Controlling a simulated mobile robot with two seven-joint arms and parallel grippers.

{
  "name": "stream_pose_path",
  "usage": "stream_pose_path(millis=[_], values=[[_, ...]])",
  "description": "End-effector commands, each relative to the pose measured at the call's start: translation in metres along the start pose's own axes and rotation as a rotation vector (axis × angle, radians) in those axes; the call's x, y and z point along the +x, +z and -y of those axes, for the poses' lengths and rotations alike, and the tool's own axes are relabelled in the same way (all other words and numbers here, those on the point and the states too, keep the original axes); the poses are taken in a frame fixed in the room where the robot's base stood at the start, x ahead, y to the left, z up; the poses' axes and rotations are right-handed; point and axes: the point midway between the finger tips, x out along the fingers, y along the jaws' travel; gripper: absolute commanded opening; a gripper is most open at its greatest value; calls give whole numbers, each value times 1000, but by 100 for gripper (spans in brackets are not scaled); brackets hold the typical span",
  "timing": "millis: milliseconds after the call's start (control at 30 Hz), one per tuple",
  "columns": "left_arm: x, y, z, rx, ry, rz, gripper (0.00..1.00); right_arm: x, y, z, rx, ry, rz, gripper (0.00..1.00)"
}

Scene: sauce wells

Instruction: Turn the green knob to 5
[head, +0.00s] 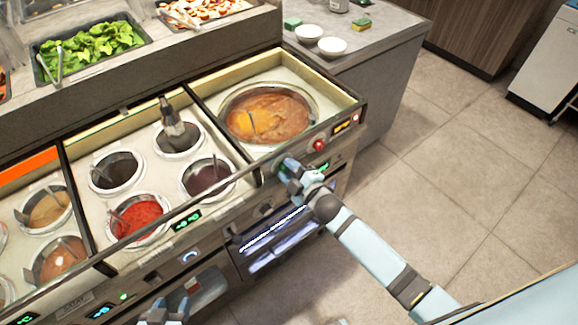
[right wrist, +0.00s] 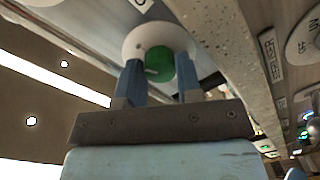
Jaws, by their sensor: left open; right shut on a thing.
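The green knob (right wrist: 186,68) sits on a round white dial (right wrist: 150,38) on the counter's front panel in the right wrist view. My right gripper (right wrist: 159,72) is shut on the knob, with one blue finger on each side. In the head view, my right gripper (head: 288,172) is at the front panel below the large soup well, and it mostly hides the knob there. The number the knob points to cannot be read. My left gripper (head: 166,311) is open and empty at the bottom edge of the head view, in front of the lower cabinets.
Sauce wells, including a red one (head: 138,216), and a soup well (head: 268,115) are behind the panel. Open floor (head: 470,200) lies to the right.

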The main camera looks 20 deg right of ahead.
Motion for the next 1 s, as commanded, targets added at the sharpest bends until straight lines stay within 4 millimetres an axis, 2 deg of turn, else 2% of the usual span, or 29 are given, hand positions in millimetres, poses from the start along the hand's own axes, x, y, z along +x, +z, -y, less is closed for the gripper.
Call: stream_pose_path(millis=[133,433,1000], values=[[-4,-6,0,5,-1,-9,51,0,-1,-1,99,-3,-3,9],[-6,-5,0,11,-2,-3,51,0,0,0,223,-5,-9,9],[-7,-7,1,16,-3,-6,51,0,0,1,254,-5,-11,9]])
